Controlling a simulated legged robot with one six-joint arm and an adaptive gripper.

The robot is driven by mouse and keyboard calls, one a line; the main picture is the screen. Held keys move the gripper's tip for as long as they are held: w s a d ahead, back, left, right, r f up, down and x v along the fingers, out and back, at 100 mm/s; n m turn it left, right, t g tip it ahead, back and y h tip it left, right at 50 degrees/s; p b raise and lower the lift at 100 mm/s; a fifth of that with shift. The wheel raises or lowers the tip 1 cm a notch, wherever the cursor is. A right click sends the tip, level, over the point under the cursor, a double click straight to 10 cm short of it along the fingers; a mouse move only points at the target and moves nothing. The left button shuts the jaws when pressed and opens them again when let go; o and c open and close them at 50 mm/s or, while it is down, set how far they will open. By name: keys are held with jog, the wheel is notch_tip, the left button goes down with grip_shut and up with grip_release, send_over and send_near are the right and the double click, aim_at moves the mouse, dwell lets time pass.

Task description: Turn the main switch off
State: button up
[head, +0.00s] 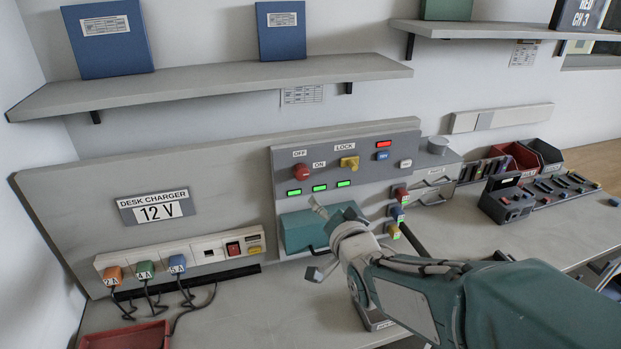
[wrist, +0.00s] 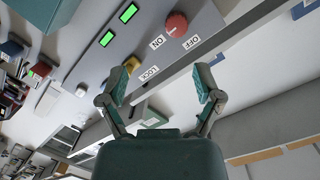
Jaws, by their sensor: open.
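The main switch looks to be the red round knob (head: 302,172) between the OFF and ON labels on the grey panel (head: 380,137). The red knob also shows in the wrist view (wrist: 176,23), ahead of the fingers near the top edge. I cannot tell surely which label it points to. A yellow LOCK switch (head: 349,162) sits right of it; in the wrist view it is partly behind the left finger. My gripper (head: 316,241) is open and empty, below and in front of the panel, apart from the knob. Both fingers show in the wrist view (wrist: 163,68).
Three green lights (head: 319,188) and a red light (head: 384,143) glow on the panel. A teal box (head: 296,232) stands beneath it, behind my gripper. A charger strip (head: 180,258) with coloured plugs is at left. A shelf (head: 210,83) hangs above. Handheld units stand at right.

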aim_at(302, 176)
jog(key=shift+m+t+y, duration=0.3)
jog(key=shift+t+y, duration=0.3)
jog(key=shift+y, duration=0.1)
jog(key=x, duration=1.1)
jog(key=shift+w+a, duration=0.15)
jog(key=shift+a, duration=0.25)
jog(key=shift+a+r, duration=0.1)
grip_shut()
